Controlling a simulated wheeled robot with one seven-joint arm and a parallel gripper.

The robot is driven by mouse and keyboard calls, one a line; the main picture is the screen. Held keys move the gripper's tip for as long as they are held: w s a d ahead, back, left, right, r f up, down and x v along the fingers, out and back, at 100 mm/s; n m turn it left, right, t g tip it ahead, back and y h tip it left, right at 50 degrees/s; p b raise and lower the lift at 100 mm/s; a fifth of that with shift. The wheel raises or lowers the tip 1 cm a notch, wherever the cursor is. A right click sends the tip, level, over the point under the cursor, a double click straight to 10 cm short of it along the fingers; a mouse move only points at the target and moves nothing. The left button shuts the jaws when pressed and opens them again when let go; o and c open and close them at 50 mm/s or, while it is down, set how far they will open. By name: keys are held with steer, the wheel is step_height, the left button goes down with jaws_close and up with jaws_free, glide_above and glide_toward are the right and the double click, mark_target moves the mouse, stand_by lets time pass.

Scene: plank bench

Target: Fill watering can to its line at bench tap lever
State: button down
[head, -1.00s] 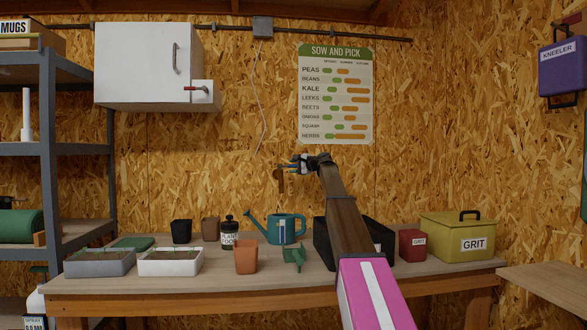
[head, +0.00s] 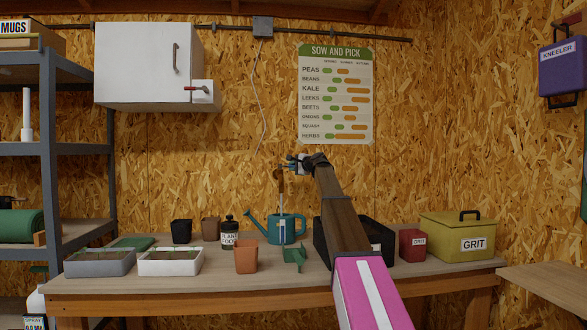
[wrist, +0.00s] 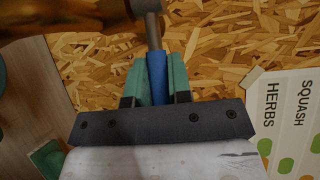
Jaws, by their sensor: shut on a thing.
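The teal watering can (head: 287,231) stands upright on the bench, spout to the left, with a pale upright strip on its side. The brown tap (head: 281,182) hangs above its opening. A thin pale streak seems to run from the tap down to the can; it is too small to tell the water level. My gripper (head: 292,166) is at the tap, shut on the lever. In the wrist view the blue lever grip (wrist: 157,78) sits between my green fingertips, on a grey rod. The brassy tap body (wrist: 65,15) shows at top left.
A terracotta pot (head: 246,257) and green scoop (head: 294,257) stand in front of the can. A plant food bottle (head: 228,233) is left of it. A black tray (head: 321,238), red box (head: 412,243) and grit box (head: 458,238) are to the right.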

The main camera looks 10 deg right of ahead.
steer(key=c, duration=1.1)
jaws_free()
steer(key=shift+o, duration=0.2)
steer(key=v, duration=1.1)
steer(key=shift+a, duration=0.1)
